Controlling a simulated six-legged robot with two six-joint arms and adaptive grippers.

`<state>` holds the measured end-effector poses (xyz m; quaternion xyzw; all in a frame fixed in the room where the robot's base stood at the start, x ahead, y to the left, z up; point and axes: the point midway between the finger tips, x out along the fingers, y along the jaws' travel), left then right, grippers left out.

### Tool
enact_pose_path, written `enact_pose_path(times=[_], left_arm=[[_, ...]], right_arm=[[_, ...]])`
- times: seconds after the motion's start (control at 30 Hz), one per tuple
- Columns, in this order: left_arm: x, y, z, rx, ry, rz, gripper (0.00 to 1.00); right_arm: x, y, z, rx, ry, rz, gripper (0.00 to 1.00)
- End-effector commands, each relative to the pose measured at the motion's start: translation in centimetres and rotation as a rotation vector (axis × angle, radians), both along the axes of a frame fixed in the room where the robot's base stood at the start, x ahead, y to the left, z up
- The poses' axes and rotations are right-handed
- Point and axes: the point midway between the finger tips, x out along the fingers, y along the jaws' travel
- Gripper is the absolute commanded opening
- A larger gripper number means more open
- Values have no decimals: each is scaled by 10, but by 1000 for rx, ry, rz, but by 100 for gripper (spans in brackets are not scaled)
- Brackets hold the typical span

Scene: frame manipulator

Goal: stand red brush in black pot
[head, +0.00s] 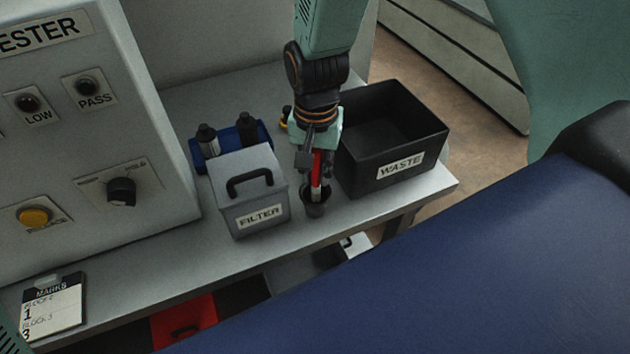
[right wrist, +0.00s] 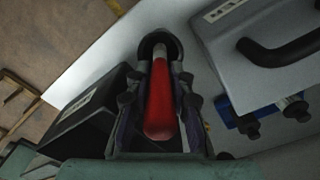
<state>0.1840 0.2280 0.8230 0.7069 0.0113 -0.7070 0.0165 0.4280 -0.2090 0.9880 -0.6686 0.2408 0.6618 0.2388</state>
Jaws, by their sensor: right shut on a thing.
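The red brush (head: 317,170) is upright in the head view, its lower end at the mouth of the small black pot (head: 315,204). My right gripper (head: 316,172) is shut on the brush, directly above the pot. In the right wrist view the red brush (right wrist: 160,100) lies between the fingers of my right gripper (right wrist: 160,105), and its far end reaches into the opening of the black pot (right wrist: 160,43). How deep the brush goes cannot be told. My left gripper is not in view.
The black WASTE bin (head: 392,140) stands close right of the pot. The grey FILTER box (head: 250,192) with a handle is close left, and a blue holder (head: 208,154) is behind it. The bench's front edge (head: 385,218) is near the pot.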

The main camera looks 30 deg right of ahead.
Motion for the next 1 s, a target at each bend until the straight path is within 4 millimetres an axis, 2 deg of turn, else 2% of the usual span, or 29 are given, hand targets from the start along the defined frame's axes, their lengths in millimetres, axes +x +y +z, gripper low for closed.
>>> enact_pose_path(times=[0.3,0.67,0.7,0.93,1.0], left_arm=[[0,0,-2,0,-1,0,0],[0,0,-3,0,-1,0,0],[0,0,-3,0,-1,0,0],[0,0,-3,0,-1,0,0],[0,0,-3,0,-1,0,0]], right_arm=[[1,0,-36,1,2,0,0],[3,0,-40,1,1,0,0],[3,0,-40,1,1,0,22],[3,0,-40,0,1,0,42],[2,0,-40,1,2,0,44]])
